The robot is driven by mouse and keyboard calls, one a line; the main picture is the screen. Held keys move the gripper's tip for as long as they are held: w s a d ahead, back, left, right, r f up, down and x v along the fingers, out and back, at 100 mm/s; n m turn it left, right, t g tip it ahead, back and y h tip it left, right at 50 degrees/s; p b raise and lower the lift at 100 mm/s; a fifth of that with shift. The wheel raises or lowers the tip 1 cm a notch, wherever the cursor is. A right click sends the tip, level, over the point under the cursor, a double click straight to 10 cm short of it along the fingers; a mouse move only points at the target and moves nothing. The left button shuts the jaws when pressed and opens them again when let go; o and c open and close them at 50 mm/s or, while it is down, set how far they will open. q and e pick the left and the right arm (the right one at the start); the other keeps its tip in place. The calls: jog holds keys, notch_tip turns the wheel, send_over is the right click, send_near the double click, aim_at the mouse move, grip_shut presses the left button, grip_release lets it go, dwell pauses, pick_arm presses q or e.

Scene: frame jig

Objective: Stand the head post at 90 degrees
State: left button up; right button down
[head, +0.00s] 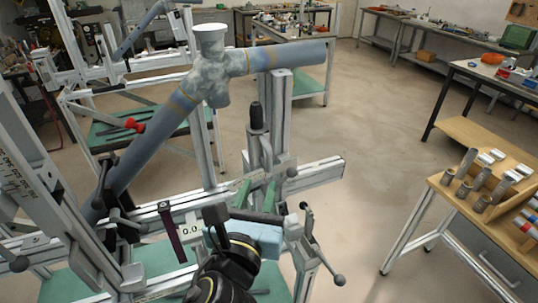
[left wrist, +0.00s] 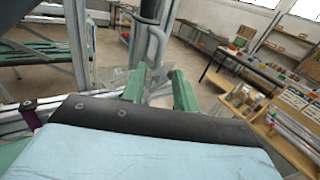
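An upright aluminium post (head: 280,105) stands on the jig's lower rail, under a blue-grey tube end. Beside it is a shorter grey upright with a black top (head: 257,118); I cannot tell for sure which part is the head post. My left gripper (head: 257,192), with green fingers and a light blue body, is just in front of these uprights. My right gripper is not in view.
A blue-grey tube frame (head: 165,125) crosses the jig above. A scaled aluminium beam (head: 30,165) leans at the left. A small readout (head: 190,229) shows about 0.0. Ball-ended levers (head: 338,279) stick out near my gripper. A wooden bench (head: 450,200) stands right; floor between is clear.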

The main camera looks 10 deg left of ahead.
aim_at(268, 161)
pick_arm(q)
jog(key=w, duration=0.9)
jog(key=shift+w, duration=0.3)
jog(key=shift+c, duration=0.4)
grip_shut()
jog(key=shift+p, duration=0.3)
